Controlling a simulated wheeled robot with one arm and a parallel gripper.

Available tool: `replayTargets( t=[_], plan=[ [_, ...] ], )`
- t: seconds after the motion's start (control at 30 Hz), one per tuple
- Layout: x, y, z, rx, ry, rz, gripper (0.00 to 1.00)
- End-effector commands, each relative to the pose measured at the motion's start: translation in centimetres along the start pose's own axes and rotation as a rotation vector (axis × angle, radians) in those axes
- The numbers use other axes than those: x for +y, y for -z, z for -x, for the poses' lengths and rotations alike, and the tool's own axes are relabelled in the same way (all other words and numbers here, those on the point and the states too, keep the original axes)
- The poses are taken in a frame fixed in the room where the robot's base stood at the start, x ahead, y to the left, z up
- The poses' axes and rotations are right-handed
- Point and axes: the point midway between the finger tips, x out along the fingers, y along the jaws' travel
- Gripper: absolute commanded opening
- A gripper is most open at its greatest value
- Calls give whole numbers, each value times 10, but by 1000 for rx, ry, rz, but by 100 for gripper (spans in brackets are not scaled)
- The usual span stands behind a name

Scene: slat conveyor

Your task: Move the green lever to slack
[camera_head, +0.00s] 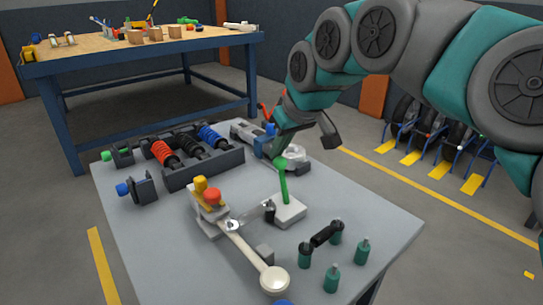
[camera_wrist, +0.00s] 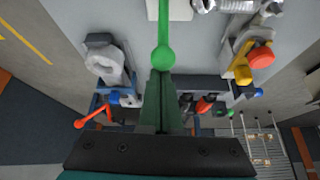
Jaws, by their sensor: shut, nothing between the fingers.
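The green lever (camera_head: 285,186) stands on a pale base block (camera_head: 289,211) on the grey table, nearly upright with a slight lean, a round ball on top. In the wrist view the lever's green ball (camera_wrist: 163,58) sits just beyond my fingertips, with its rod running off the top edge. My gripper (camera_head: 275,152) is shut and empty, close beside the ball in the head view. The shut fingers also show in the wrist view (camera_wrist: 160,76). Whether they touch the ball I cannot tell. No slack marking is readable.
A cream lever arm (camera_head: 251,256) with yellow and red knobs lies left of the green lever. Green posts (camera_head: 332,277) and a black handle (camera_head: 323,236) stand at the right front. A rack of red, black and blue springs (camera_head: 192,160) is behind. A wooden workbench (camera_head: 140,45) stands farther back.

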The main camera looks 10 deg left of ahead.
Motion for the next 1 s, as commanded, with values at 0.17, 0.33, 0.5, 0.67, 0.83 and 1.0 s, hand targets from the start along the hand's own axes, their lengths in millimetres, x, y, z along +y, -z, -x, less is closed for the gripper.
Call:
replayTargets(
  t=[0.17,0.33,0.5,0.67,0.83,1.0],
  plan=[
    [2,-18,7,132,13,-6,0],
    [4,-34,16,264,28,-12,0],
    [6,-49,23,406,42,-16,0],
    [6,-62,28,519,56,-20,0],
    [8,-71,32,601,62,-21,0],
    [10,-78,34,600,60,-22,0]
  ],
)
